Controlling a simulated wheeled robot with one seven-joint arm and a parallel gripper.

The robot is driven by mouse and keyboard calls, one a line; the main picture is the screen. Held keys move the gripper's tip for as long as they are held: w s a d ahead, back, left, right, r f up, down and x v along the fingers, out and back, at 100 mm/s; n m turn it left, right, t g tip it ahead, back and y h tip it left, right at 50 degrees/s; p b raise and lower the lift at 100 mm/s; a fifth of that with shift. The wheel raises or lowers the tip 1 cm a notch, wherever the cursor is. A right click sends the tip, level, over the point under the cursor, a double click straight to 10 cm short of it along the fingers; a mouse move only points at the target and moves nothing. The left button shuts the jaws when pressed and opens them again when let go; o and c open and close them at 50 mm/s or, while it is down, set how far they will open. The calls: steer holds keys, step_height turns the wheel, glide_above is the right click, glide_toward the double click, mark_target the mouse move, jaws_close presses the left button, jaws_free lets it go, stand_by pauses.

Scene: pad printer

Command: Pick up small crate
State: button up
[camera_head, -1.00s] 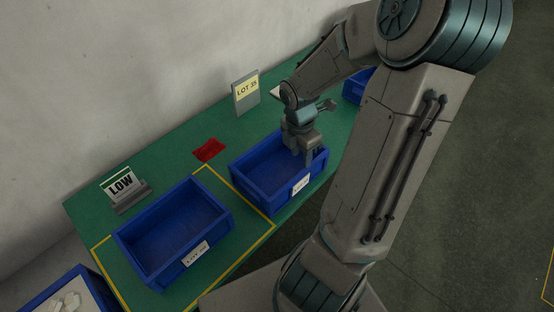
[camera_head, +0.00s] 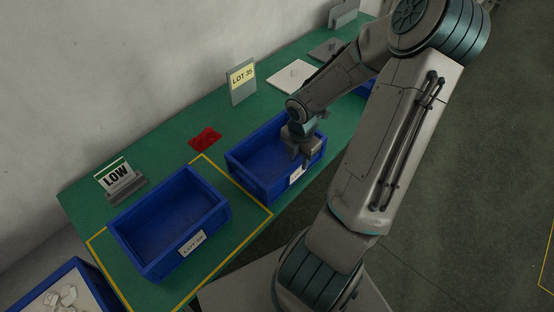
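Two small blue crates stand on the green table in the head view. The nearer crate (camera_head: 142,265) is empty, bears a lot label and sits inside a yellow outline. The other crate (camera_head: 240,186) stands to its upper right, outside the outline, with a white label on its front wall. My gripper (camera_head: 302,164) points down at the right part of this second crate, by its front wall near the label. The wrist covers part of the crate's right end. The fingertips are small and partly hidden, so I cannot tell whether they grip the wall.
A "LOW" sign (camera_head: 117,178), a red piece (camera_head: 205,138) and a "LOT 35" sign (camera_head: 242,81) stand or lie along the table's wall side. Another blue crate (camera_head: 368,90) is partly behind my arm. A blue bin with pale pieces (camera_head: 62,292) is at lower left.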

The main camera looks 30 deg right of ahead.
step_height(320, 180, down, 4)
steer(key=shift+w+f+b, duration=0.1)
steer(key=shift+b, duration=0.25)
jaws_close()
steer(key=shift+r, duration=0.2)
